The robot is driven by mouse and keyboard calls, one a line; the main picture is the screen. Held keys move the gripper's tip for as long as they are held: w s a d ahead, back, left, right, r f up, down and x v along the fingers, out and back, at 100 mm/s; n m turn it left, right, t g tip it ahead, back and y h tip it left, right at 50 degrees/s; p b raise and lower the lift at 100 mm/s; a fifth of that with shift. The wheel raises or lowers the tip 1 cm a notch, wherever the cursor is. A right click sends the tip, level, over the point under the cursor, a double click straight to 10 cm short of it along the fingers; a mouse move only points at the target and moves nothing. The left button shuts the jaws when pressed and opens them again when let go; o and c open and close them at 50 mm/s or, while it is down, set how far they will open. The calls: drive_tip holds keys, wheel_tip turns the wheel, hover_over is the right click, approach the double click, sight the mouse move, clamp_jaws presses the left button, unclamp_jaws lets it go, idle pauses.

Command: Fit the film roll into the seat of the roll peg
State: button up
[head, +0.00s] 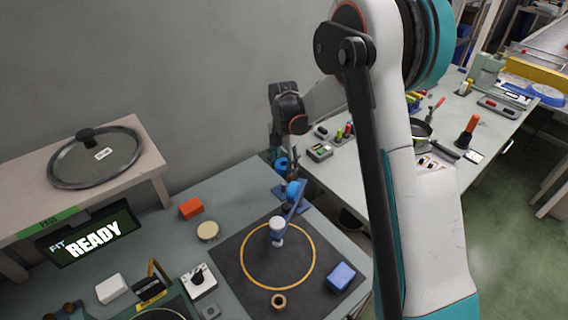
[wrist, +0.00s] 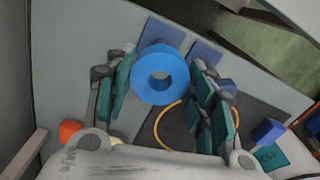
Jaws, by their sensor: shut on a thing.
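The film roll (wrist: 160,74) is a thick blue ring with a grey centre hole. In the wrist view it sits between the fingers of my gripper (wrist: 162,88), which is shut on it. Blue flat plates (wrist: 206,52) show behind the roll in the wrist view. The roll hides what lies directly behind it, so the seat is not visible.
An orange block (head: 191,208) lies left. A shelf with a glass lid (head: 95,158) stands farther left.

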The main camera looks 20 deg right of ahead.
drive_tip(key=shift+f+b, duration=2.05)
drive_tip(key=shift+f, duration=0.85)
drive_tip(key=shift+f+b, duration=2)
drive_tip(key=shift+f, duration=0.35)
drive_tip(key=o, duration=1)
drive_tip(key=shift+r, duration=0.1)
wheel_tip(320, 180, up, 12)
drive_tip(key=shift+f, duration=0.1)
